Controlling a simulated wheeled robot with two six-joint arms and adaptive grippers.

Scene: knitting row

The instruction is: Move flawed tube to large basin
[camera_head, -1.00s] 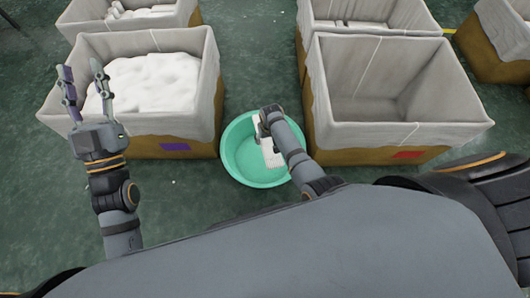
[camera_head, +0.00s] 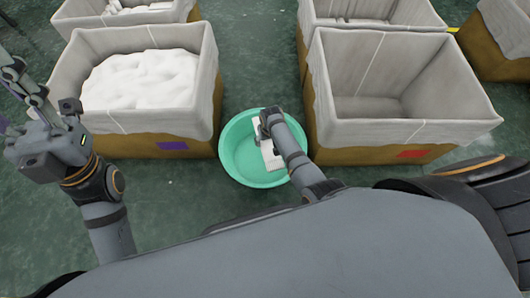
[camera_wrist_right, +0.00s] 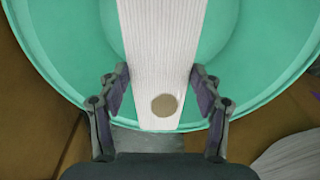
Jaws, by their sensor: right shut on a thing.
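The flawed tube (camera_head: 272,158), a white ribbed knit piece, is in my right gripper (camera_head: 264,122) over the large green basin (camera_head: 235,165). In the right wrist view, the tube (camera_wrist_right: 160,50) shows a round brown spot near its close end. The fingers of the right gripper (camera_wrist_right: 162,92) are on either side of it, with the basin (camera_wrist_right: 240,75) behind. Whether the tube touches the basin floor I cannot tell. My left gripper (camera_head: 22,85) is at the left edge, its fingers apart and empty, beside the box of white pieces.
A lined box (camera_head: 212,110) heaped with white fabric stands left of the basin, with a purple label. An empty lined box (camera_head: 400,85) with a red label stands to the right. More boxes stand behind. Green floor (camera_head: 180,205) is clear before the boxes.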

